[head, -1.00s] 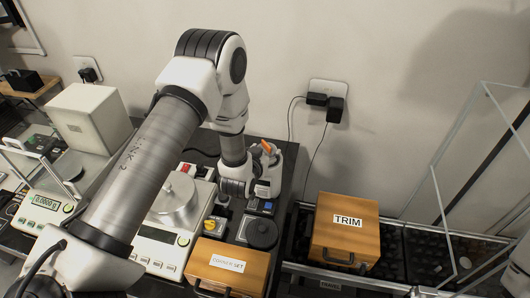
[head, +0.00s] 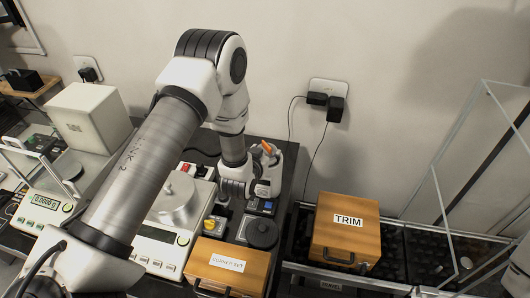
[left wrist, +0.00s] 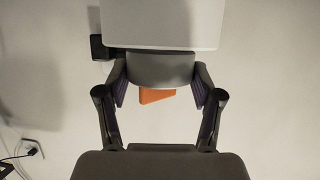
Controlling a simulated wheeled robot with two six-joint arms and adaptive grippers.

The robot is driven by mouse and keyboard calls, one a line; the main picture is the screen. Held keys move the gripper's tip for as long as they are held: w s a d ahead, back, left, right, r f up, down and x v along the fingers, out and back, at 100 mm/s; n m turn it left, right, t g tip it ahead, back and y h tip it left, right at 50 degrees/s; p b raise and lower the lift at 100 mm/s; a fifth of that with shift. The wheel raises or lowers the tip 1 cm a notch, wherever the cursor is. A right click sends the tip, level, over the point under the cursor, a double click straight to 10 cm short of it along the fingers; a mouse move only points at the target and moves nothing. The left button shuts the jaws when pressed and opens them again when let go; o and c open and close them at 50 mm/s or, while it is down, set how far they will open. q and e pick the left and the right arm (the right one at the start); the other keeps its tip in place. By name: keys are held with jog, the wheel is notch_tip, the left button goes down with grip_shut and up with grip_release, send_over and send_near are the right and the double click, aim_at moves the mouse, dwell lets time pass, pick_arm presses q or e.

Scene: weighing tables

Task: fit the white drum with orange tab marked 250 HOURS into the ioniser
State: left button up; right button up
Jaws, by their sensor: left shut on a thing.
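A large white block (left wrist: 160,22) fills the top of that view. The 250 HOURS marking is not readable. My right gripper is not in view.
A wooden box marked TRIM (head: 346,235) stands to the right, and another wooden box (head: 226,268) in front. A dark round knob (head: 262,234) is close by. Glass panels (head: 437,190) stand at the right.

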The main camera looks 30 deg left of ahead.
pick_arm(q)
jog(key=shift+f+b, duration=0.5)
jog(key=shift+f, duration=0.2)
jog(key=shift+s+f, duration=0.1)
jog(key=o, duration=1.2)
jog(key=shift+s, duration=0.1)
jog(key=v, duration=0.8)
jog(key=shift+s, duration=0.1)
